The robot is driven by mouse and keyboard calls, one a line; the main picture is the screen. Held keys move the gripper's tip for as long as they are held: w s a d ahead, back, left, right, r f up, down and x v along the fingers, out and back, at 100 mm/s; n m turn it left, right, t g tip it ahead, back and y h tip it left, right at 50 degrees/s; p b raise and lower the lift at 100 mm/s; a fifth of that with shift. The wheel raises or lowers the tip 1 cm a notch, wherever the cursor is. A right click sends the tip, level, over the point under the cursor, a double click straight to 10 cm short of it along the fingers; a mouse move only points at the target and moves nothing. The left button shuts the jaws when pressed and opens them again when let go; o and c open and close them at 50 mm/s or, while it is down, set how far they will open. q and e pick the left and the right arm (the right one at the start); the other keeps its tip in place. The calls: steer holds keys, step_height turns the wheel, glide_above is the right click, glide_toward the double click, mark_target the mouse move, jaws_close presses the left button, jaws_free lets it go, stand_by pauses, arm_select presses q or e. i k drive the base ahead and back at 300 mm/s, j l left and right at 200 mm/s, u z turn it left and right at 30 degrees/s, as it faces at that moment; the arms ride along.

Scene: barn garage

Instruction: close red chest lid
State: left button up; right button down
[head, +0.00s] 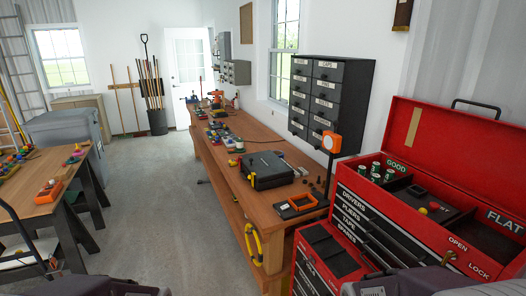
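The red tool chest (359,208) stands at the right, beside the end of the long workbench. Its red lid (455,150) is open, tilted up at the back, with a black handle (476,106) on its top edge. The open top holds several green cans (375,170) and compartments labelled GOOD and FLAT. Front drawers are labelled DRIVERS, PLIERS, TAPE and SPARES. Dark grey parts of my arms show at the bottom edge, left and right. Neither gripper's fingers can be seen.
The long wooden workbench (236,180) carries a black case (267,169), an orange-edged tray (297,206) and small tools. A wooden table (38,200) is at left. The grey floor (160,200) between them is clear.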

mark_target(484, 158)
steer(key=z, duration=1.45)
